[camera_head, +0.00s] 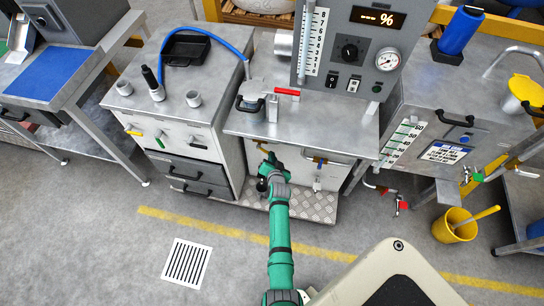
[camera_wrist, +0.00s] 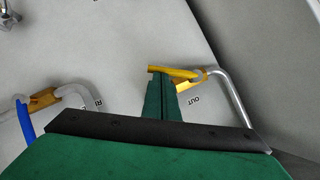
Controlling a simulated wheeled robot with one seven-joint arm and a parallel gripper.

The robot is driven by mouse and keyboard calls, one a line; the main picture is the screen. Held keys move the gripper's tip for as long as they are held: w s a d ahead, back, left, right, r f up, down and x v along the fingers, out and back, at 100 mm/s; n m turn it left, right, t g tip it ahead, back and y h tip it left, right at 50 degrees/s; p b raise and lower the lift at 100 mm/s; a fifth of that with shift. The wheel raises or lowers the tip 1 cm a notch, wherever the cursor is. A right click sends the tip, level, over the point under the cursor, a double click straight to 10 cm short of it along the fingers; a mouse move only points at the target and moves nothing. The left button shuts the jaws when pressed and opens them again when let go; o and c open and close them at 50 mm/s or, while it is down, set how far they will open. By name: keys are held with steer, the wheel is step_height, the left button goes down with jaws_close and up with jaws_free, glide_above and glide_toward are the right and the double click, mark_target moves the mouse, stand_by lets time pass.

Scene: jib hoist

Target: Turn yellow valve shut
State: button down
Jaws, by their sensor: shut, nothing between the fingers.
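The yellow valve (camera_wrist: 186,74) is on the pale front panel of the middle bench cabinet, beside a label reading "OUT". Its yellow lever lies nearly crosswise in the wrist view, and a bent silver pipe runs from its right end. It also shows small in the head view as the yellow lever (camera_head: 262,148), just beyond my gripper (camera_head: 268,160). My green gripper fingers (camera_wrist: 160,82) are shut with nothing between them. Their tips overlap the lever's left part in the wrist view; I cannot tell whether they touch it. The lower part of the valve is partly hidden.
A second brass valve with a blue lever (camera_wrist: 25,118) and a silver pipe is on the same panel to the left. In the head view, the bench top (camera_head: 310,118) overhangs the panel. A tread-plate step (camera_head: 318,207) lies below. The floor in front is mostly clear.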

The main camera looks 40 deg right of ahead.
steer(key=shift+f, duration=0.2)
step_height(320, 180, down, 5)
steer(key=w+a, duration=0.2)
steer(key=shift+w+a+f, duration=0.15)
steer(key=shift+w+a, duration=0.05)
steer(key=shift+w, duration=0.2)
stand_by(0.9)
stand_by(0.5)
